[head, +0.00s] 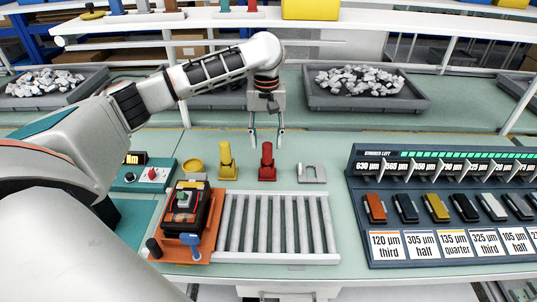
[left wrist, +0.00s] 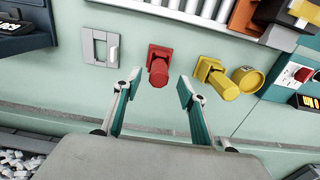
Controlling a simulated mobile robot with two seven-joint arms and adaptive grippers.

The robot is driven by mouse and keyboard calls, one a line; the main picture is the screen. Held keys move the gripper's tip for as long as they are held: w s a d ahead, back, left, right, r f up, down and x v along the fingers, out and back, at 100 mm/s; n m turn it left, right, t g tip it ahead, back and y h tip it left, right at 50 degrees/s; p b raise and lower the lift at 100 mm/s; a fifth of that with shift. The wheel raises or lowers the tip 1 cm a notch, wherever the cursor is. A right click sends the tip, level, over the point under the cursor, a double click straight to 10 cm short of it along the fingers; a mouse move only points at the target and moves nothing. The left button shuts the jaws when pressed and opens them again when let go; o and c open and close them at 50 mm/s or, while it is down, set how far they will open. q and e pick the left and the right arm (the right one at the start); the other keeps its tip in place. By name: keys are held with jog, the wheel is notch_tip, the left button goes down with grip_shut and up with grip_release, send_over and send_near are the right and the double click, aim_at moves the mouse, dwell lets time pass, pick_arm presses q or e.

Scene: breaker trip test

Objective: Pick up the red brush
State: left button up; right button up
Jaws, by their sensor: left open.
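The red brush (head: 267,163) stands upright on the green bench, with a wide red foot and a narrower round handle. In the left wrist view the red brush (left wrist: 158,66) shows just beyond the fingertips, between their lines. My left gripper (head: 267,139) points down over it. Whether the fingertips reach down beside the handle is hard to tell. My right gripper is not in view.
A similar yellow brush (head: 227,162) stands close to the left, by a yellow round cup (head: 193,166). A grey bracket (head: 311,173) lies to the right. A roller tray (head: 278,222), an orange-based device (head: 187,222) and a labelled rack (head: 440,205) stand nearer.

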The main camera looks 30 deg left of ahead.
aim_at(267, 160)
pick_arm(q)
jog(key=shift+w+f, duration=0.15)
jog(key=shift+f, duration=2.45)
grip_shut()
